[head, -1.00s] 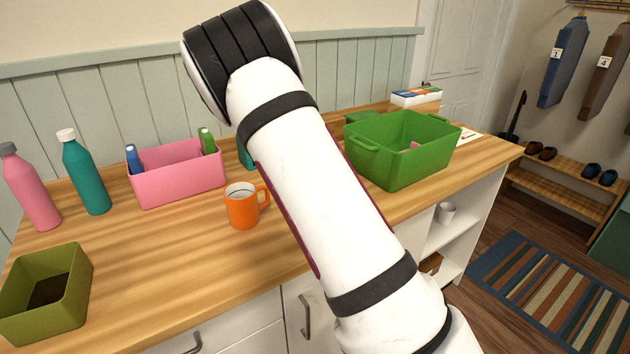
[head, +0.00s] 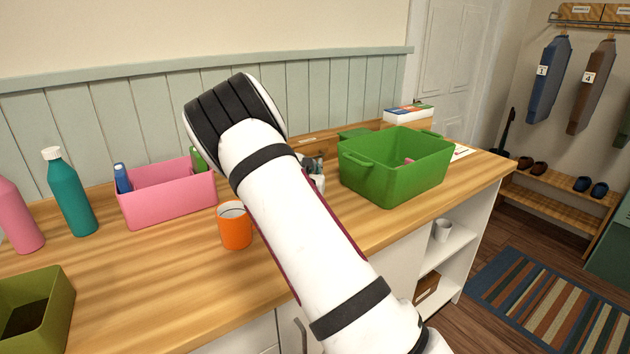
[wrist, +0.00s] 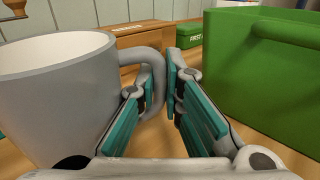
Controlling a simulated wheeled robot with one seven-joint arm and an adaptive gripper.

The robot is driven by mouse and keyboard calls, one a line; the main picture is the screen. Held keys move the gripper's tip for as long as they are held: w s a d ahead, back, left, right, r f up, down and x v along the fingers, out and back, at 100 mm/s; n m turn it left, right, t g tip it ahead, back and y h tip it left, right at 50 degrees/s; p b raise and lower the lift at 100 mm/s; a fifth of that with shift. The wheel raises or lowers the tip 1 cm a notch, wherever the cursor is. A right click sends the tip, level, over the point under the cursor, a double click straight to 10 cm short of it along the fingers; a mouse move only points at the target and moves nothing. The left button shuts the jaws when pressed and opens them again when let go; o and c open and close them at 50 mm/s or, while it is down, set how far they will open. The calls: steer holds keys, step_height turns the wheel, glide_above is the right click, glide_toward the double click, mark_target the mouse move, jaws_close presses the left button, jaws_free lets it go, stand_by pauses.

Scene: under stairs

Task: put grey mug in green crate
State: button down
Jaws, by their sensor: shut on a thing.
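The grey mug (wrist: 55,90) fills the left of the wrist view, upright, with its handle toward the right. My gripper (wrist: 165,85) is shut on the mug's handle with its teal-padded fingers. In the head view my gripper (head: 315,172) shows just past my arm, close to the left side of the green crate; the held mug is mostly hidden by my arm there. The green crate (head: 390,180) stands on the wooden counter, and its wall fills the right of the wrist view (wrist: 265,75). A small pink thing shows inside the crate.
On the counter (head: 150,285) stand an orange mug (head: 235,230), a pink bin (head: 170,205), a teal bottle (head: 72,195), a pink bottle (head: 18,220) and an olive bin (head: 50,305). A green first-aid box (wrist: 190,35) is behind. Another light mug (head: 442,230) sits on the shelf below.

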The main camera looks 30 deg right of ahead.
steer(key=shift+f, duration=1.6)
steer(key=shift+f, duration=0.2)
steer(key=c, duration=1.7)
jaws_free()
